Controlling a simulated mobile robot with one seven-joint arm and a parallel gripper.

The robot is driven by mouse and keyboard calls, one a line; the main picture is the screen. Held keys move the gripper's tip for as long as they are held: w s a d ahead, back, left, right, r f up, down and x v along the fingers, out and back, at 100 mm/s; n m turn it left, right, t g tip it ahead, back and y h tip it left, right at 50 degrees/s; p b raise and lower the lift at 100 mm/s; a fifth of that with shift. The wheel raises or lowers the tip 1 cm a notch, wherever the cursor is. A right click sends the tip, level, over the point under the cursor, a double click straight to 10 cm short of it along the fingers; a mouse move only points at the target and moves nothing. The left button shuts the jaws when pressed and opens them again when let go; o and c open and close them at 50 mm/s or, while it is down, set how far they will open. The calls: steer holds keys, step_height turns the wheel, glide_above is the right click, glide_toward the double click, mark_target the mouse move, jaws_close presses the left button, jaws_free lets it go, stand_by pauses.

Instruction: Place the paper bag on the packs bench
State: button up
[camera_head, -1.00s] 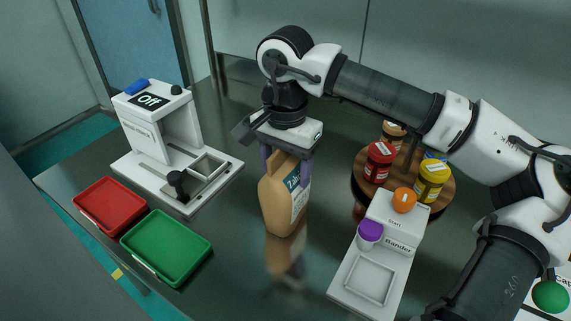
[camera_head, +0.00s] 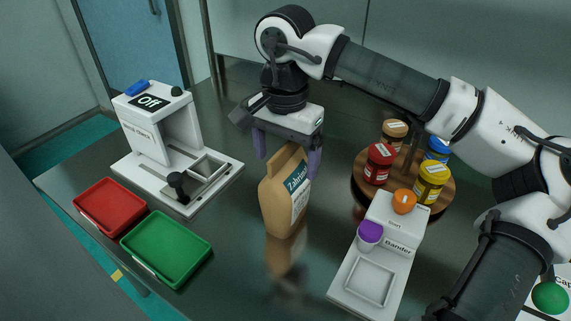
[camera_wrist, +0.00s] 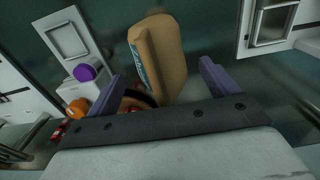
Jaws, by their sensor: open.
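The tan paper bag (camera_head: 280,203) with a teal and white label stands upright on the dark glossy bench (camera_head: 232,240) in the head view. It also shows in the wrist view (camera_wrist: 163,55), between and beyond the fingers. My gripper (camera_head: 287,158) is open, its two purple fingers spread wide around the top of the bag. In the wrist view, the fingers of my gripper (camera_wrist: 160,80) have clear gaps to the bag's sides. No label in view names a packs bench.
A white machine marked "Off" (camera_head: 150,130) stands left. Red (camera_head: 108,205) and green (camera_head: 166,247) trays lie in front of it. A white "Bander" unit (camera_head: 378,262) stands right, before a round wooden stand (camera_head: 420,205) with several jars. Bench around the bag is clear.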

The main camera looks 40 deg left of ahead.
step_height(320, 180, up, 9)
steer(key=shift+r, duration=0.1)
stand_by(0.3)
